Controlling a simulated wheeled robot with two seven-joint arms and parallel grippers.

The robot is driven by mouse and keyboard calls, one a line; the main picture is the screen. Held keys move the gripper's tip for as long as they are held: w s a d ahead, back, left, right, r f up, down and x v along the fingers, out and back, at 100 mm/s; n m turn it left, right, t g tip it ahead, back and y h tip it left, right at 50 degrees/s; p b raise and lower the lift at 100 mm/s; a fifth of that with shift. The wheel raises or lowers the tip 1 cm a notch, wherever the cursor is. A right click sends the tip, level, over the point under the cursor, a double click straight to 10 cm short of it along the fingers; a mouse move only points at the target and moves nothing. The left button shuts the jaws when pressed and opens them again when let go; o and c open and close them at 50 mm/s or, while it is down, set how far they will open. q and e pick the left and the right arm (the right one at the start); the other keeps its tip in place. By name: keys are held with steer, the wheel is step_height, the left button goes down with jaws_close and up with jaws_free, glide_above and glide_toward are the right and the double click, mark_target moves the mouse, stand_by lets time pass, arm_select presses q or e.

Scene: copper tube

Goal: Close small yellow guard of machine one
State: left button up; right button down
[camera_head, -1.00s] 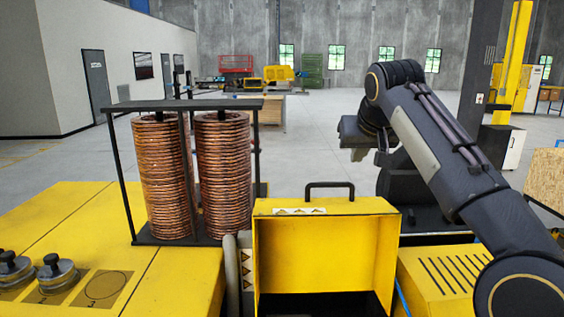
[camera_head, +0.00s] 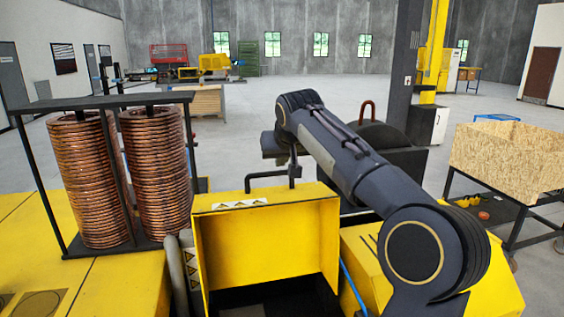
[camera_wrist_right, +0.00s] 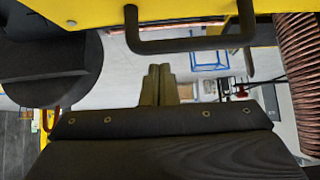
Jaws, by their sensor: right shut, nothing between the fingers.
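The small yellow guard (camera_head: 265,243) stands raised and open, its hollow inside facing me above a dark opening. Its black bar handle (camera_head: 262,175) is on the top edge. My right gripper (camera_head: 294,172) is at the right end of the handle, partly hidden by my own arm. In the right wrist view, the shut, empty fingers (camera_wrist_right: 158,70) point toward the handle (camera_wrist_right: 190,44), with the bar just ahead of them. Whether they touch it cannot be told. The guard's yellow edge (camera_wrist_right: 180,10) shows at the top there. My left gripper is not in view.
Two copper coils (camera_head: 158,175) stand in a black frame on the yellow machine at left. A yellow vented housing (camera_head: 365,265) is right of the guard. A dark block (camera_head: 400,165) lies behind my right arm. A wooden crate (camera_head: 510,155) on a stand is at right.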

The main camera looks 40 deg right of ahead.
steer(key=shift+s+a+f, duration=0.1)
steer(key=shift+s+a, duration=0.1)
steer(key=shift+s, duration=0.1)
steer(key=shift+f, duration=0.2)
steer(key=shift+s, duration=0.1)
